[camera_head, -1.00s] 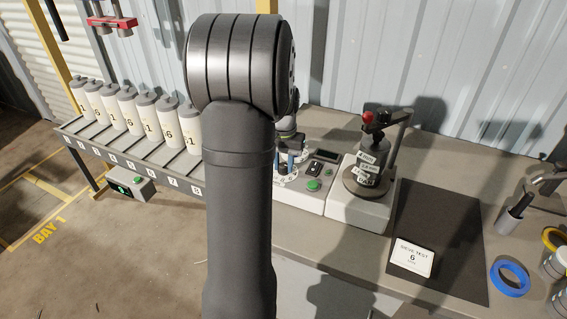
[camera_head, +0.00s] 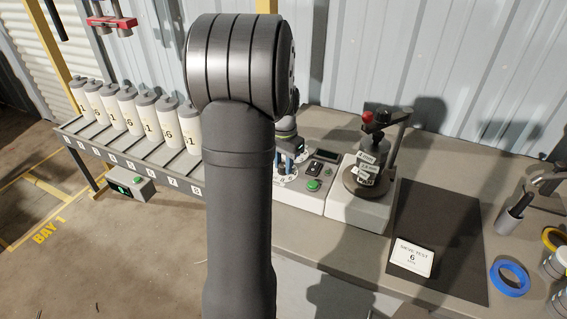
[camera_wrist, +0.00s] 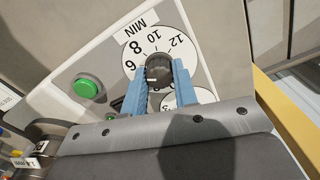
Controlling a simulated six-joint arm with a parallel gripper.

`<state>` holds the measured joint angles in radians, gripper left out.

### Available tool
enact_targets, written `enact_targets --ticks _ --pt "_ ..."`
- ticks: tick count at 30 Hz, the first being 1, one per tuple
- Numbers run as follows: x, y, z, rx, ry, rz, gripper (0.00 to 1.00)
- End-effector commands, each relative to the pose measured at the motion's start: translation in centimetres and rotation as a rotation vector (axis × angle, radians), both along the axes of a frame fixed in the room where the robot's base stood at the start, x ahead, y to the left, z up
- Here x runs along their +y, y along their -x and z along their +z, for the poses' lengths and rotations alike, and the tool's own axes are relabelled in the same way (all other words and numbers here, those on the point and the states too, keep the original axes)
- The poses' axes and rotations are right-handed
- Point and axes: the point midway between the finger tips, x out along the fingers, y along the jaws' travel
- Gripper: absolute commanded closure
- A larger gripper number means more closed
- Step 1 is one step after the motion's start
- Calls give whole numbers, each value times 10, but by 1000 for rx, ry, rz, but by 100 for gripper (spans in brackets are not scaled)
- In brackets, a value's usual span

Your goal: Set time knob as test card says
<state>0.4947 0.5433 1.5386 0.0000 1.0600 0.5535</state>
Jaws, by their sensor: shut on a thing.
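The test card (camera_head: 411,257) lies on the dark mat and reads "SIEVE TEST" with a large 6; the small line below is hard to read. The time knob (camera_wrist: 158,68) is dark and round with a white mark, on a white dial (camera_wrist: 176,55) marked MIN with 6, 8, 10 and 12 visible. The mark is on the knob's lower left side, below the 6 in the wrist view; its exact setting is unclear. My gripper (camera_wrist: 159,80) is shut on the knob, one blue finger on each side. The fingers hide the dial's lower part.
A green button (camera_wrist: 87,88) is beside the dial. Numbered bottles (camera_head: 146,115) line the left rack. A blue tape ring (camera_head: 510,278) lies at right. My arm hides the middle.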

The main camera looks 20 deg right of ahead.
Motion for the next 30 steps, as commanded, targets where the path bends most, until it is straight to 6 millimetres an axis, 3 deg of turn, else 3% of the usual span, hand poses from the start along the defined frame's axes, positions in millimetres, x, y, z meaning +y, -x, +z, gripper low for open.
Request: enact_targets --ticks 5,6,9,20,23,30 --pt "0 -1 1 -2 2 1 96" --pt "0 -1 1 -2 2 1 72" --pt "0 -1 1 -2 1 1 52" --pt "0 0 4 -2 1 1 52" --pt "0 -1 15 -3 2 1 52" --pt "0 -1 70 -5 3 1 52"
